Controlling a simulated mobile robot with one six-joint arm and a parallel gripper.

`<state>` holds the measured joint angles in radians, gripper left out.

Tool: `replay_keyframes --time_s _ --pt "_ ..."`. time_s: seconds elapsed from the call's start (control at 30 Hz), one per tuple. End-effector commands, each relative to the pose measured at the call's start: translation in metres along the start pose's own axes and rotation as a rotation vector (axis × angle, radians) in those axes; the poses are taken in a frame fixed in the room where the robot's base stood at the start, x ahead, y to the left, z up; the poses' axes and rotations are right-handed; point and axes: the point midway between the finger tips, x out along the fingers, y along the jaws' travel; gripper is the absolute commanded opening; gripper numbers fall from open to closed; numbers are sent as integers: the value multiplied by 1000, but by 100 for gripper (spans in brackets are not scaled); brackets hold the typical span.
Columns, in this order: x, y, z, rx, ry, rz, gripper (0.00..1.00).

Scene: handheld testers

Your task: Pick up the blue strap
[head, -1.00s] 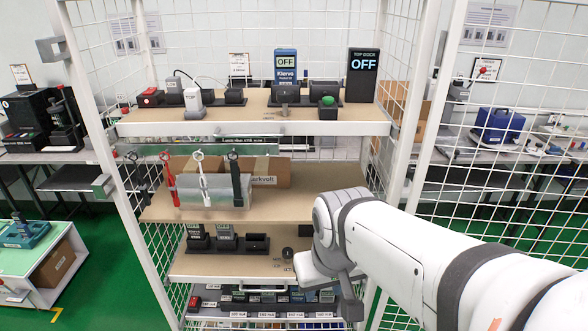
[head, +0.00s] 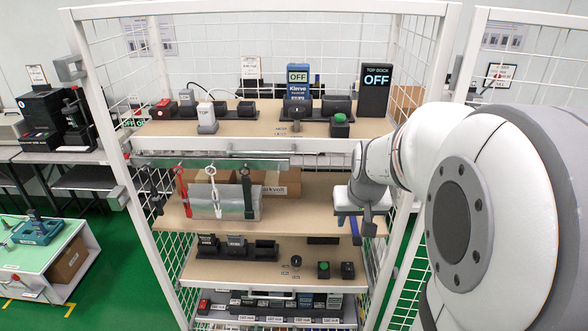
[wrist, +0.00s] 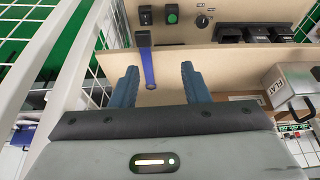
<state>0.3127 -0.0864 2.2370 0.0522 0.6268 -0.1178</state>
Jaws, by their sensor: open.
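The blue strap (wrist: 149,66) shows in the wrist view as a narrow bright blue band. A dark grey block (wrist: 143,38) is at its upper end in that picture. My gripper (wrist: 159,69) is open, with dark blue fingers. The strap appears in the gap between them, nearer the left finger, but whether it is within finger depth I cannot tell. In the head view my gripper (head: 352,214) is at the right end of the middle shelf, with the blue strap (head: 355,229) showing beneath it. The strap's upper part is hidden there by my wrist.
Red (head: 181,190), white (head: 213,190) and black straps hang from the rail (head: 210,163) at left, before a grey metal box (head: 228,208). A white mesh side frame (head: 412,190) stands close to the right of my gripper. The lower shelf (head: 225,272) carries switches and testers.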

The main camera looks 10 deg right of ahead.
Motion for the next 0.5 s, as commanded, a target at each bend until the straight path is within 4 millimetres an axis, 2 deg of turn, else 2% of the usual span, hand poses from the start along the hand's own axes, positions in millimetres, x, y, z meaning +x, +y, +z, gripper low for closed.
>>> replay_keyframes --time_s 0.03,0.13,0.5 --pt "1 10 -11 19 7 8 42" --pt "8 20 -23 38 21 16 42" --pt "47 24 -25 42 23 18 42"
